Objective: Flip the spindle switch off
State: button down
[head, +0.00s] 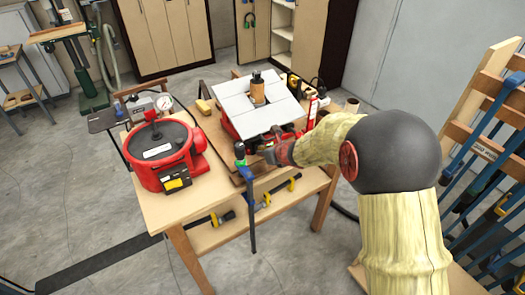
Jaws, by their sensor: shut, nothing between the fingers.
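The spindle machine (278,117) has a red body and a pale split tabletop, with a tan upright spindle (257,90) in its middle. It stands on the wooden bench. My gripper (268,156) is at the machine's front, low beside the red body, with its fingers shut and nothing visible between them. My arm comes in from the right and covers part of the machine's front right. I cannot make out the spindle switch; it is too small or hidden behind my gripper. Whether my fingertips touch the machine cannot be told.
A round red machine with a dark top (158,138) stands on the bench's left. More clamps (212,219) lie on the lower shelf. A clamp rack (490,120) is at right.

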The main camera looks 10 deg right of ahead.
jog(key=shift+w+a+r+g+p, duration=0.1)
jog(key=shift+w+r+g+p, duration=0.2)
jog(key=shift+p, duration=0.75)
jog(key=shift+f, duration=0.15)
jog(key=shift+s, duration=0.1)
